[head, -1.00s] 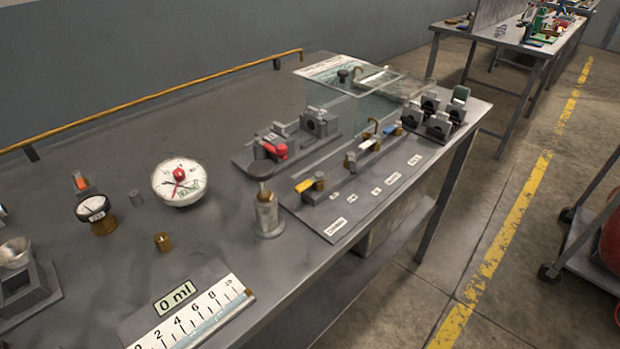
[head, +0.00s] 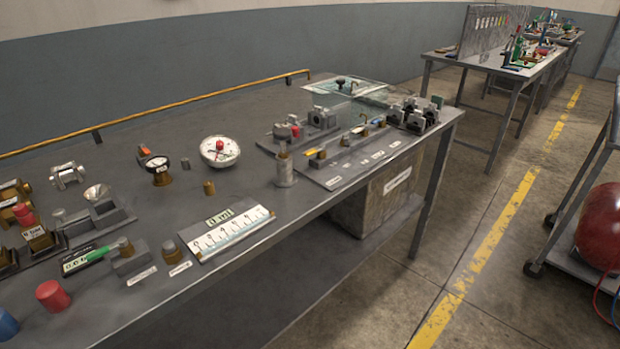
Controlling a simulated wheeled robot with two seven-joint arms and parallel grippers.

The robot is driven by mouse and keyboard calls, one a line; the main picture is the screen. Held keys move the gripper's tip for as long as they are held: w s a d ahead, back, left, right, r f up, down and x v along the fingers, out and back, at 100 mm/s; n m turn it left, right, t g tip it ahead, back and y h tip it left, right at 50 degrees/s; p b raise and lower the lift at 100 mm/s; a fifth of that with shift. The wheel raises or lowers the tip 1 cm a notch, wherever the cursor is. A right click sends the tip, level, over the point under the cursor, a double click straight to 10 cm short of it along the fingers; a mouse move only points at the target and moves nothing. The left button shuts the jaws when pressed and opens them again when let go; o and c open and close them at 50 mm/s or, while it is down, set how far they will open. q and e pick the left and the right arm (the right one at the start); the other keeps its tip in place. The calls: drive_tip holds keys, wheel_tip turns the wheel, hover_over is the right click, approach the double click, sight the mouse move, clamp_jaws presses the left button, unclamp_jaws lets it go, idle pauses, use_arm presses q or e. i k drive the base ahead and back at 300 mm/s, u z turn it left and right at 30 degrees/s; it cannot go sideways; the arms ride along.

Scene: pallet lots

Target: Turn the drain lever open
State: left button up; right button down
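Several small levers stand on the long grey bench (head: 240,108), and I cannot read which label marks the drain lever. A yellow-handled lever (head: 312,152) sits at the near left end of a labelled plate (head: 332,181). A blue-handled one (head: 379,121) is farther back on the same plate. A red-handled part (head: 296,131) sits on the plate behind. Neither of my grippers is in view.
A round dial gauge (head: 219,151), a ruler-like scale (head: 226,234) and a metal post (head: 285,168) stand between the lever groups. A clear tank (head: 345,97) is at the back. Floor to the right is open up to a cart (head: 568,236).

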sight(320, 147)
drive_tip(key=u, duration=0.55)
drive_tip(key=k, duration=0.2)
drive_tip(key=z, duration=1.45)
drive_tip(key=i, duration=0.55)
drive_tip(key=u, duration=0.15)
